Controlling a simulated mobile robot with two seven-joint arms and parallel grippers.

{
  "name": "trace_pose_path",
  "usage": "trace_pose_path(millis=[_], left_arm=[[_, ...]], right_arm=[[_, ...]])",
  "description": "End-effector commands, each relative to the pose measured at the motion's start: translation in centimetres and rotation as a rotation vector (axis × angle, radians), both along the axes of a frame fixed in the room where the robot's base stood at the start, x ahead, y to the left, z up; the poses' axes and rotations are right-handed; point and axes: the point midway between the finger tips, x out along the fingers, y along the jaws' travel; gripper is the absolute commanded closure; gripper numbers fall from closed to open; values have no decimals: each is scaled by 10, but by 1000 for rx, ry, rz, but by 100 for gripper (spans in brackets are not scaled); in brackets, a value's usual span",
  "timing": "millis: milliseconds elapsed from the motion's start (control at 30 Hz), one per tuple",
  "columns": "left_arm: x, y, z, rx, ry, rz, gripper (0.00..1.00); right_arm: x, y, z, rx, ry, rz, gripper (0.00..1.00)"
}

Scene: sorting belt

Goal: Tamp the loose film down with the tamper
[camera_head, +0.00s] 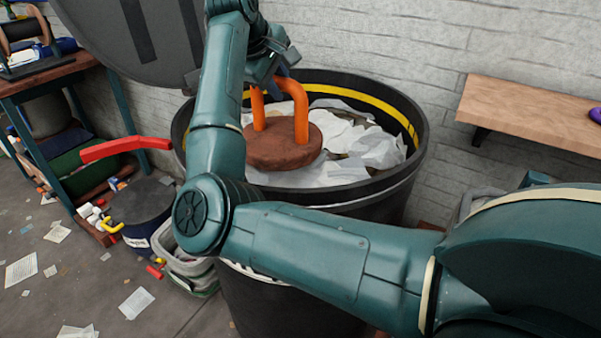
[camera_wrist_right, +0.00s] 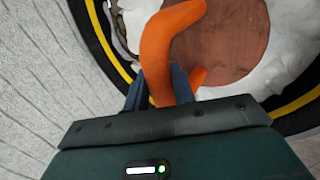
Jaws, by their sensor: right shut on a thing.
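The tamper is a round brown disc (camera_head: 285,150) with an orange looped handle (camera_head: 300,108). It is inside the black bin (camera_head: 415,137), over crumpled white film (camera_head: 345,148). My right gripper (camera_head: 277,82) is shut on the handle from above. In the right wrist view the two dark fingers (camera_wrist_right: 158,88) close on the orange handle (camera_wrist_right: 160,55), with the brown disc (camera_wrist_right: 235,45) beyond. White film (camera_wrist_right: 285,70) shows around the disc. Whether the disc presses on the film or hovers just above it, I cannot tell. My left gripper is not in view.
A yellow stripe (camera_head: 387,109) runs inside the bin rim. A large grey round lid (camera_head: 135,35) stands behind the bin. A wooden wall shelf (camera_head: 530,110) is at right. A workbench (camera_head: 45,75) stands at left, with scattered paper (camera_head: 137,303) and a dark drum (camera_head: 140,200) on the floor.

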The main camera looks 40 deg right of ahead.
Motion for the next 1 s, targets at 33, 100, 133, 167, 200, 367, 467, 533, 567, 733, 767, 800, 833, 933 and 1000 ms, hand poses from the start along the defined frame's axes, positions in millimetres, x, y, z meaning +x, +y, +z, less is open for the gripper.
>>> trace_pose_path(millis=[33, 100, 133, 167, 200, 367, 467, 533, 567, 733, 767, 800, 833, 933, 1000], left_arm=[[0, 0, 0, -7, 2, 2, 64], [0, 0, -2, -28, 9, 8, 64], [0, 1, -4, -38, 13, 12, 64], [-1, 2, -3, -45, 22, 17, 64], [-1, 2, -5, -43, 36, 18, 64], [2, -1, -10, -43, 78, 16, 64], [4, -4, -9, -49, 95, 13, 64], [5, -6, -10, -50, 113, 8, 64], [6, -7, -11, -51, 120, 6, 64], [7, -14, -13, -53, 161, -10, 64], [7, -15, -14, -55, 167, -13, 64], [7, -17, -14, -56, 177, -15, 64], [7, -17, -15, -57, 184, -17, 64], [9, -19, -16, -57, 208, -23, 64], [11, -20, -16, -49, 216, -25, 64]], right_arm=[[0, -1, 3, -5, -7, -1, 100], [0, -1, 3, -5, -7, -1, 100], [0, -1, 3, -5, -7, -1, 100], [0, -1, 11, -5, -8, -1, 100], [0, -1, 17, -5, -8, -1, 100], [0, -1, 34, -5, -8, -1, 100], [0, -1, 44, -4, -8, -1, 100], [0, -1, 51, -4, -8, -1, 100], [0, -1, 54, -4, -8, -1, 100], [0, -1, 72, -4, -8, -1, 100], [0, -1, 75, -5, -7, -1, 100], [0, 0, 80, -5, -7, -1, 100], [0, 0, 83, -5, -7, -1, 100], [0, 0, 93, -5, -7, -1, 100], [0, 0, 101, -5, -7, 0, 100]])
